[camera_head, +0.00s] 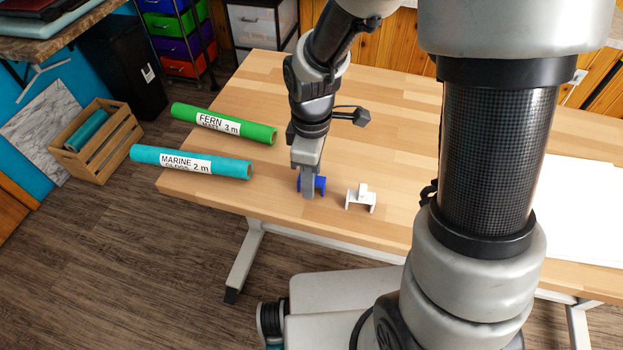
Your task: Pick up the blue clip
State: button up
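The blue clip (320,184) stands on the wooden table near its front edge, partly hidden behind my gripper. My gripper (308,193) points down right at the clip, with its fingers in front of and over it. From this angle the fingers overlap, so I cannot see whether they are closed on the clip or just around it. Parts of the clip show to the left and right of the fingers. A white clip (361,198) stands just to the right, apart from my gripper.
A green roll marked FERN (224,124) and a teal roll marked MARINE (190,162) lie at the table's left, overhanging its edge. A white sheet (585,208) covers the right side. The wooden table (390,110) is clear behind the clips. A wooden crate (100,150) is on the floor at left.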

jog(key=shift+f, duration=0.65)
grip_shut()
jog(key=shift+r, duration=0.1)
